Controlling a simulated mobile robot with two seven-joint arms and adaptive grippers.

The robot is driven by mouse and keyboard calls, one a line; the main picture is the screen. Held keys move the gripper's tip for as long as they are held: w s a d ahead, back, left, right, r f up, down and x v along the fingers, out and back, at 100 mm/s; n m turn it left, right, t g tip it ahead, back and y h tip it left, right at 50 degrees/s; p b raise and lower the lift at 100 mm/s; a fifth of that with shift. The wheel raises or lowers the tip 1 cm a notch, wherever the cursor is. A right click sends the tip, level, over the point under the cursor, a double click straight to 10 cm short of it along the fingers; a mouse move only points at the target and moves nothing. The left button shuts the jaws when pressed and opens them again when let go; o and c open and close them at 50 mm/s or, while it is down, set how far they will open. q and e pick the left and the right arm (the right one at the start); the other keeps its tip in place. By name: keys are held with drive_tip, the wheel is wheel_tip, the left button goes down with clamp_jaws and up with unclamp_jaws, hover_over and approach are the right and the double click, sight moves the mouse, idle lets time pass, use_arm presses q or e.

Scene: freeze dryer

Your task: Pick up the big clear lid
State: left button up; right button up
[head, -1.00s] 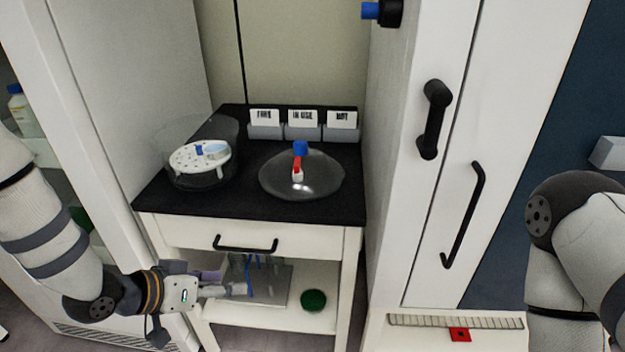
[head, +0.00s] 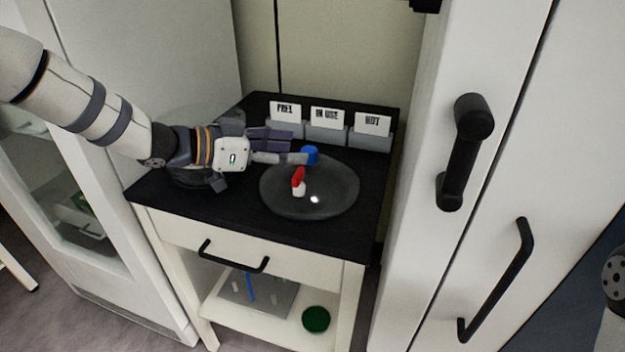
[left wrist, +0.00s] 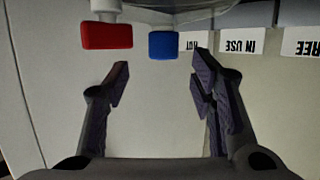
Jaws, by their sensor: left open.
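The big clear lid (head: 335,195) lies as a shallow see-through dome on the black tabletop. A valve with a red lever (head: 298,180) and a blue knob (head: 311,153) stands on it. My left gripper (head: 296,148) is open and empty, its fingers just left of the blue knob. In the left wrist view the open fingers (left wrist: 160,72) point towards the blue knob (left wrist: 163,45), with the red lever (left wrist: 106,36) to its left and part of the clear lid (left wrist: 180,14) at the top edge. My right gripper is out of view.
Grey holders with cards "FREE", "IN USE" and "HOT" (head: 327,118) stand behind the lid. A clear vessel (head: 195,178) is partly hidden under my left arm. A white cabinet with black handles (head: 465,150) stands to the right. A green disc (head: 316,319) lies on the lower shelf.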

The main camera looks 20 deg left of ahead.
sight(307, 149)
use_arm(q)
drive_tip(key=x, duration=0.2)
drive_tip(key=b+x, duration=0.1)
drive_tip(key=x, duration=0.1)
drive_tip(key=shift+w+f, duration=0.3)
drive_tip(key=shift+f, duration=0.2)
drive_tip(key=shift+w+d, duration=0.3)
drive_tip(key=shift+d, duration=0.05)
drive_tip(key=shift+r, duration=0.15)
clamp_jaws()
